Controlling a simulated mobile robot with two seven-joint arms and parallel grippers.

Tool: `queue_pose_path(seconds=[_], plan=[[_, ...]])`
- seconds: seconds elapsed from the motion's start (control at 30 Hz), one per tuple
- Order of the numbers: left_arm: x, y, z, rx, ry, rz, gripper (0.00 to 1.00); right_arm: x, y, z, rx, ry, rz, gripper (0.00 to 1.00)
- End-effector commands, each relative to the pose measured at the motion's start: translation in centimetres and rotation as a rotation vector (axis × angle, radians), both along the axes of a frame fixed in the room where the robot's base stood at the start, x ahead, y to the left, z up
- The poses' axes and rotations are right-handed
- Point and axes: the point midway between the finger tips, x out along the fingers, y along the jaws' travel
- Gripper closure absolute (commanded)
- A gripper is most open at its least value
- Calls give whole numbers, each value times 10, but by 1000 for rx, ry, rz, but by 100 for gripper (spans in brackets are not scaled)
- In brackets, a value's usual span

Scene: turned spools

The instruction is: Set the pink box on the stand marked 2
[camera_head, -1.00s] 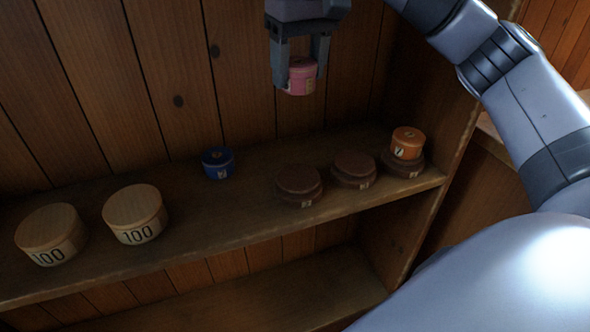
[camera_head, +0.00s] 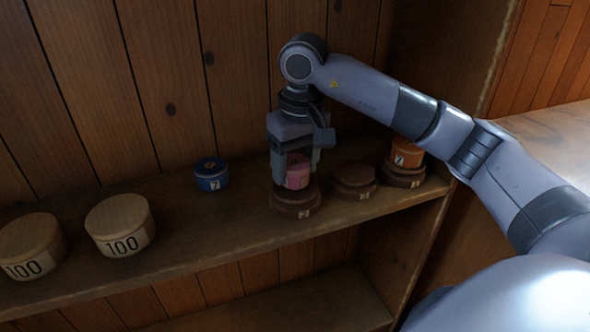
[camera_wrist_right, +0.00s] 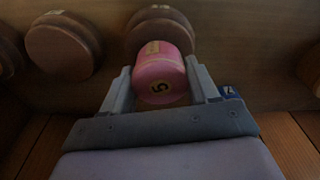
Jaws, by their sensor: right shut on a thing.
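The pink box (camera_head: 298,172) is a small round tub, upright between the fingers of my right gripper (camera_head: 296,178), which is shut on it. It is right over the leftmost dark brown stand (camera_head: 295,203); I cannot tell whether it touches the stand's top. In the right wrist view the pink box (camera_wrist_right: 160,72) shows a yellow label, with the stand (camera_wrist_right: 158,22) partly hidden behind it. A middle brown stand (camera_head: 354,183) is bare. The rightmost stand (camera_head: 402,178) carries an orange tub. The stand labels are too small to read surely. My left gripper is not in view.
The orange tub (camera_head: 407,153) sits on the rightmost stand. A blue tub (camera_head: 211,176) stands left of my gripper. Two pale wooden tubs marked 100 (camera_head: 120,222) (camera_head: 32,243) stand farther left. The shelf (camera_head: 235,232) has a plank wall behind and a side panel at right.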

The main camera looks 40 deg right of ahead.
Motion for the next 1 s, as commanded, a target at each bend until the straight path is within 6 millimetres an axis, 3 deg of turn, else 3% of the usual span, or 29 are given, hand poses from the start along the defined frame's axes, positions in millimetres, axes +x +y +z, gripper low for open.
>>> queue_pose_path(seconds=[0.07, 0.4, 0.43, 0.5, 0.83, 1.0], plan=[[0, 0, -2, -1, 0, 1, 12, 0, 0, -10, -1, 0, 0, 70], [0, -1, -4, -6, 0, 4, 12, 0, 0, -13, 0, -1, 0, 70], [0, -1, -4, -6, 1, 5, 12, 0, 0, -13, 0, -1, 0, 37], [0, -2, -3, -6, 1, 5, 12, 0, 0, -12, 0, -1, 0, 15], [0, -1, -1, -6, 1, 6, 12, 0, 0, -10, 0, -1, 0, 15], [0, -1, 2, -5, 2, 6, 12, -1, 0, 10, 2, -4, 0, 15]])
